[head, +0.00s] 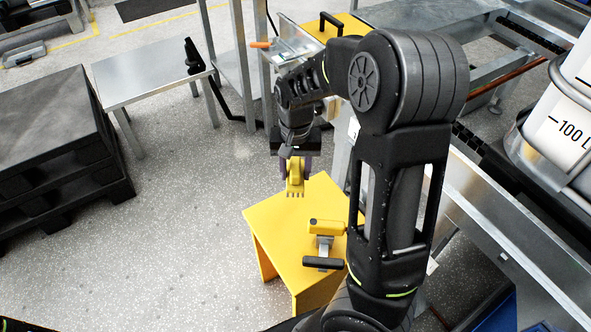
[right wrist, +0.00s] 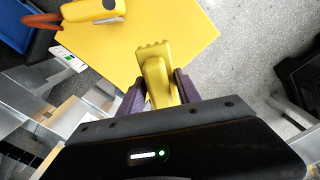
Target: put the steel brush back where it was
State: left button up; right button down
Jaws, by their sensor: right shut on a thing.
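My left gripper is out of view.
A yellow-and-grey tool with a black bar (head: 323,263) lies on the stool's right part. The stool's left part is bare. A metal table (head: 150,72) and stacked black pallets (head: 50,130) stand left. Steel framework (head: 510,225) runs along the right.

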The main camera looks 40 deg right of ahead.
jog(key=shift+r, duration=0.1)
jog(key=shift+r+p, duration=0.25)
jog(key=shift+p, duration=0.2)
notch_tip(320, 180, down, 7)
jog(key=b, duration=0.4)
jog(key=shift+b, duration=0.35)
jog(key=shift+f, duration=0.15)
jog(key=shift+f, duration=0.15)
jog(key=shift+f, duration=0.35)
jog(key=shift+f+b, duration=0.1)
jog(key=shift+b, duration=0.25)
jog(key=shift+f+b, duration=0.3)
jog(key=shift+f, duration=0.3)
jog(key=shift+f, duration=0.1)
